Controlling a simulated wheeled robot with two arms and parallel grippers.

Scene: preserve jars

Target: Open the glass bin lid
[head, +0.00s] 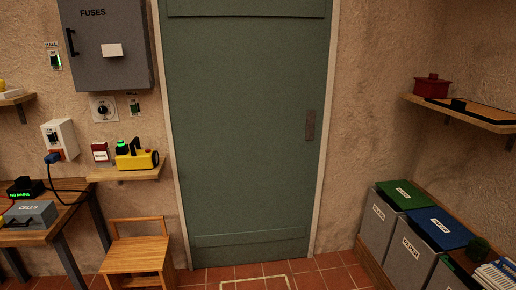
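A row of grey bins stands along the right wall. The farthest bin (376,228) has a green lid (402,194), which lies shut. The bin beside it (408,258) has a blue lid (440,228), also shut. A third bin (445,277) is partly cut off by the bottom edge, and its lid is mostly hidden. The bins carry white labels too small to read surely, so I cannot tell which is the glass bin. Neither of my grippers is in view.
A closed green door (245,130) fills the middle, with clear tiled floor (325,272) before it. A wooden stool (138,255) and workbench (25,236) stand left. A shelf (462,115) with a red pot (432,86) hangs above the bins.

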